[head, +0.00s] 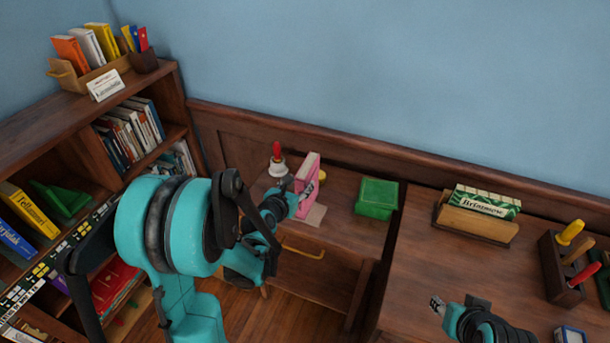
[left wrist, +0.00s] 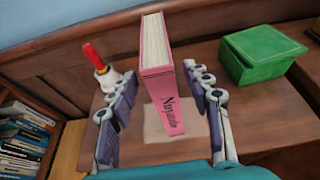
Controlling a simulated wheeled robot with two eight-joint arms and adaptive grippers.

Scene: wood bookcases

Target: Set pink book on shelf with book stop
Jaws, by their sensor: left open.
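The pink book (head: 308,172) stands upright on a low wooden cabinet top, over a pale square patch. In the left wrist view the book (left wrist: 160,85) has its spine towards the camera. My left gripper (head: 297,192) is open, with one finger on each side of the book. A gap shows between each finger and the covers. A green wedge-shaped block (head: 62,198), possibly the book stop, is on a bookcase shelf at the left beside a yellow book (head: 28,208). My right gripper (head: 438,305) is over the right desk; its jaws are too small to judge.
A red-handled bell (head: 277,162) stands left of the pink book, and a green box (head: 377,199) to its right. The bookcase (head: 90,120) at left holds several books. A wooden holder (head: 475,225) with a green-and-white box and a tool rack (head: 562,270) stand on the right desk.

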